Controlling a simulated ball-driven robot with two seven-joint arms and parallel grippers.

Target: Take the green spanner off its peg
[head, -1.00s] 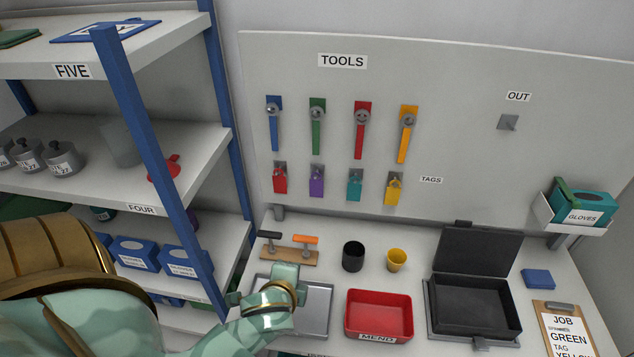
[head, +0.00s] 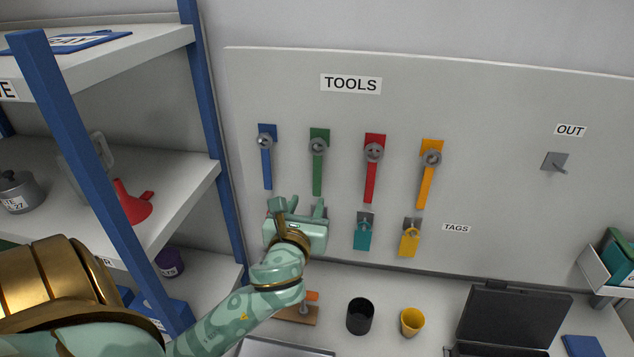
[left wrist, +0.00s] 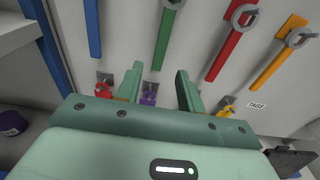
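The green spanner (head: 318,168) hangs on its peg on the tool board, second from the left between the blue and red spanners. In the left wrist view its lower handle (left wrist: 163,42) shows above my fingers, slightly left of the gap's middle. My left gripper (head: 300,207) is open and empty, below the green spanner's lower end and apart from it. In the left wrist view the two fingers (left wrist: 159,82) stand apart, with the purple tag (left wrist: 149,97) seen between them. My right gripper is in neither view.
The blue spanner (head: 266,163), red spanner (head: 370,175) and yellow spanner (head: 427,175) hang alongside. Teal (head: 363,234) and yellow (head: 410,240) tags hang below. A shelf with a blue post (head: 208,110) stands left. The OUT peg (head: 556,163) is empty.

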